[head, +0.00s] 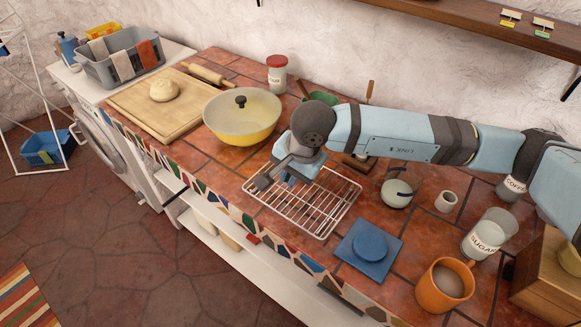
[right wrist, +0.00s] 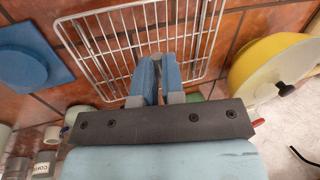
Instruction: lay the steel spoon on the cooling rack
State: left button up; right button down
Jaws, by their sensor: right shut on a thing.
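The wire cooling rack (head: 318,208) lies on the tiled counter; it also shows in the right wrist view (right wrist: 100,45). My right gripper (head: 291,180) is over the rack's back left part, pointing down. In the right wrist view its blue fingers (right wrist: 158,72) are close together, with a small grey bit, apparently the steel spoon (right wrist: 157,57), between their tips. Most of the spoon is hidden by the fingers and gripper body. I cannot tell whether it touches the rack wires. My left gripper is not in view.
A yellow pan with a lid (head: 243,118) stands just behind and left of the rack. A blue trivet-like piece (head: 350,250) lies close to its right. An orange mug (head: 440,289), a sugar jar (head: 487,238) and a kettle-like pot (head: 397,190) stand further right.

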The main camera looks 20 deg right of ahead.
aim_at(287, 204)
jog(key=x, duration=0.1)
jog(key=b+x, duration=0.2)
jog(key=shift+s+d+f, duration=0.2)
jog(key=shift+d+f, duration=0.05)
jog(key=shift+d, duration=0.05)
notch_tip(287, 204, down, 3)
jog(key=b, duration=0.3)
jog(key=shift+f, duration=0.1)
jog(key=shift+f+b, duration=0.3)
jog(key=shift+b, duration=0.3)
jog(key=shift+f+b, duration=0.3)
jog(key=shift+b, duration=0.05)
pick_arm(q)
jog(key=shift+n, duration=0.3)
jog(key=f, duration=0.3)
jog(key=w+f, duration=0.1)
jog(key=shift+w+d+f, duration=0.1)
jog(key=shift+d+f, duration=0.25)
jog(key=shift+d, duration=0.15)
pick_arm(e)
jog(key=c, duration=1.2)
grip_release()
jog(key=shift+o, duration=0.3)
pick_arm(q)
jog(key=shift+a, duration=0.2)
